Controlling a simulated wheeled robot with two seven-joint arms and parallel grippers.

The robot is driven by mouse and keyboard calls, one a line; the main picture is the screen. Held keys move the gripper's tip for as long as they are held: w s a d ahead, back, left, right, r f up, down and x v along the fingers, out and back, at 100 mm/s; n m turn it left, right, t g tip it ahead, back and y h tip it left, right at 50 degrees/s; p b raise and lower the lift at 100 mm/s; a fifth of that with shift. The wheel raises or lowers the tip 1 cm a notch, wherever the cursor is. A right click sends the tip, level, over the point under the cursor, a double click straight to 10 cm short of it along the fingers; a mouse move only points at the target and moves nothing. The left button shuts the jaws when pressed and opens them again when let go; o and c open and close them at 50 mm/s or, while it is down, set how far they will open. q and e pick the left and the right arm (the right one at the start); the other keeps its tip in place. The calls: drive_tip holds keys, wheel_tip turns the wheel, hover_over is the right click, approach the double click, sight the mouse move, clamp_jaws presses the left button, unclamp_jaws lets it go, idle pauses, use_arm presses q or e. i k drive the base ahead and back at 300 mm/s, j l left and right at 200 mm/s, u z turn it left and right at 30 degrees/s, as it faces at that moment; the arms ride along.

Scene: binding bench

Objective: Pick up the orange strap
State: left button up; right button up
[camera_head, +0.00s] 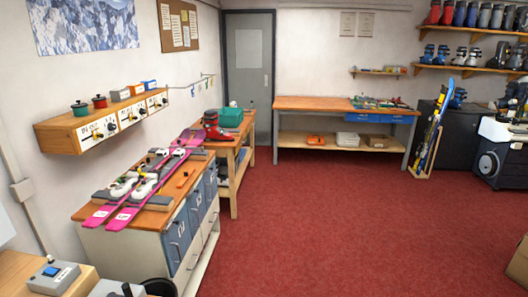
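A small orange item (184,178) lies on the wooden top of the near left bench (182,196), to the right of the pink skis (124,212). It is too small to tell whether it is the orange strap. Another orange item (316,140) rests on the lower shelf of the far bench (330,105), and its kind cannot be made out either. Neither of my grippers shows in the head view.
A wall shelf (75,137) hangs above the bench at left. The red carpet (330,225) is open. Skis (429,140) lean at right.

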sight(186, 174)
drive_tip(key=i+l, duration=0.15)
drive_tip(key=i, duration=0.4)
drive_tip(key=i+l+u, duration=0.1)
drive_tip(key=i, duration=0.45)
drive_tip(key=i+l, duration=0.15)
drive_tip(key=i, duration=0.4)
